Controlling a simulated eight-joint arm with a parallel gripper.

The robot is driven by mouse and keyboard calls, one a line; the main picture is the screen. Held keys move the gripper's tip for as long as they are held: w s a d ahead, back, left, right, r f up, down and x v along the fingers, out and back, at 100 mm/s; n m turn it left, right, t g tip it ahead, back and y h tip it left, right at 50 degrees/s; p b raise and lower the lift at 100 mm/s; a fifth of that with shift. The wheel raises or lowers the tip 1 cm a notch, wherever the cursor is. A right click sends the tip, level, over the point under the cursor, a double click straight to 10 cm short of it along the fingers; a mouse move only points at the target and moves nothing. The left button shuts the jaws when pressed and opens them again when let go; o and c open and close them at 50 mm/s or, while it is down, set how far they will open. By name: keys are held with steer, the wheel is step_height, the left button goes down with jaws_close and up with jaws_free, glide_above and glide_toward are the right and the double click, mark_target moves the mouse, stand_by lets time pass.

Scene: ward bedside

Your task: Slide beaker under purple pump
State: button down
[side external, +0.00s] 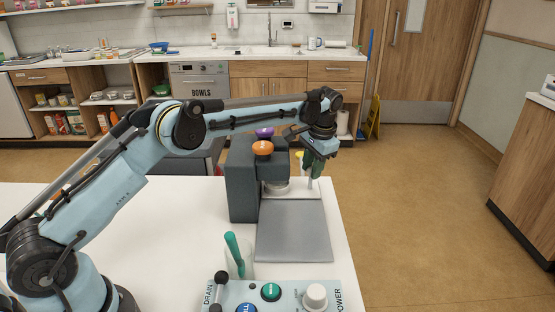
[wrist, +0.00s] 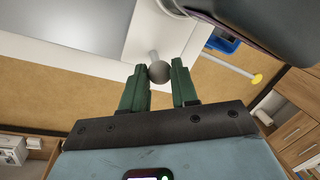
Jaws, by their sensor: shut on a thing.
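The dark grey pump stand (side external: 241,180) has a purple pump top (side external: 265,132) at the back and an orange one (side external: 262,148) nearer the camera. A pale round vessel, seemingly the beaker (side external: 276,188), stands below the orange top on a white plate; its upper part is hidden. The white plate also shows in the wrist view (wrist: 140,42), with part of a round rim (wrist: 172,8) at the top edge. My gripper (side external: 309,172) is right of the beaker. Its green fingers (wrist: 159,68) are shut on a grey ball knob (wrist: 158,73) on a short post at the plate.
A control box with knobs and buttons (side external: 271,293) and a clear cup holding a green stick (side external: 238,263) stand nearer the camera. The white table (side external: 185,240) is clear at left; its right edge is close to my gripper.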

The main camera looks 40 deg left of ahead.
steer(key=shift+w+a, duration=0.2)
steer(key=shift+a, duration=0.1)
steer(key=c, duration=0.9)
jaws_free()
steer(key=shift+d, duration=0.1)
steer(key=shift+o, duration=0.2)
steer(key=shift+r, duration=0.1)
step_height(320, 180, up, 7)
steer(key=d, duration=0.1)
steer(key=shift+s+d, duration=0.2)
steer(key=shift+d, duration=0.05)
steer(key=shift+r, duration=0.1)
